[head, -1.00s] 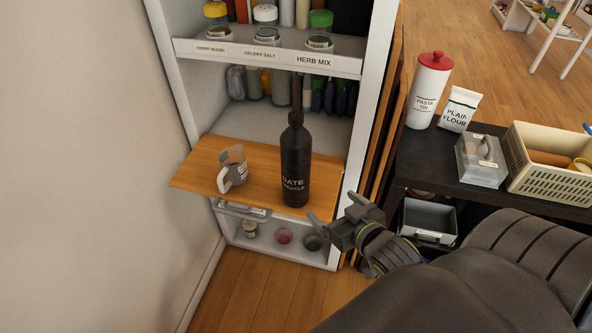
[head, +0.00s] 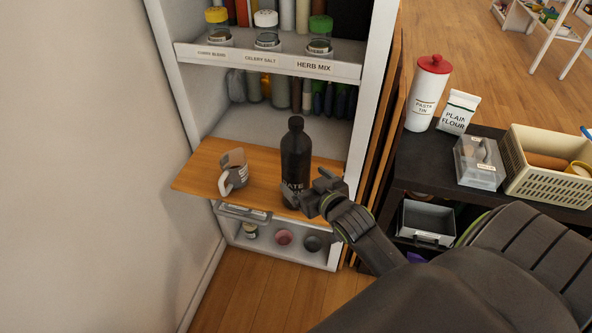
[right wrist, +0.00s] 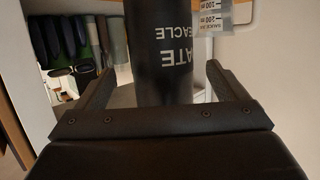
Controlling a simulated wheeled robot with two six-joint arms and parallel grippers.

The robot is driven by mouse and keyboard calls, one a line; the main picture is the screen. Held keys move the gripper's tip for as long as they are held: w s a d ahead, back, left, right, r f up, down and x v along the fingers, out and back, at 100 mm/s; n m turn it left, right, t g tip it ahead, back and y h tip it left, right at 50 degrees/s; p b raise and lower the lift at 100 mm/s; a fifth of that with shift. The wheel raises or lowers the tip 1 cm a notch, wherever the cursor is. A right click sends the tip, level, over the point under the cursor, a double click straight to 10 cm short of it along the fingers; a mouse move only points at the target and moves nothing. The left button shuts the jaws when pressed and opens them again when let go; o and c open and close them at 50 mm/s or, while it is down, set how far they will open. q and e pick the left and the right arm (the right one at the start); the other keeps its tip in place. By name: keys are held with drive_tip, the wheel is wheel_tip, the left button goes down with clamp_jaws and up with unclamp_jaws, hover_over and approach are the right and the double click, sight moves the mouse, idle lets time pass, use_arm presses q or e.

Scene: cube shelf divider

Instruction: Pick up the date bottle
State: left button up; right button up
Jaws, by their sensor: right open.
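The date bottle (head: 295,150), tall and black with pale lettering, stands upright on the wooden shelf board (head: 205,160). My right gripper (head: 313,194) is at the bottle's lower right in the head view and hides part of its label. In the right wrist view, the bottle (right wrist: 163,50) shows with its lettering upside down, between my two spread fingers (right wrist: 160,82), with a gap on each side. I cannot tell how deep it is between them. My right gripper is open and empty. My left gripper is not in view.
Above is a shelf with labelled jars (head: 319,36). The cabinet's white side post (head: 361,120) stands right of the bottle. A dark side table (head: 425,160) stands at right.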

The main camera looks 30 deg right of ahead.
sight(296, 175)
drive_tip(key=shift+a+f+p+x, duration=0.1)
drive_tip(key=shift+p+x, duration=0.2)
drive_tip(key=shift+x, duration=1)
drive_tip(key=shift+a+f+p+x, duration=0.15)
drive_tip(key=shift+p+x, duration=0.15)
drive_tip(key=shift+x, duration=1.05)
drive_tip(key=shift+s+d, duration=0.1)
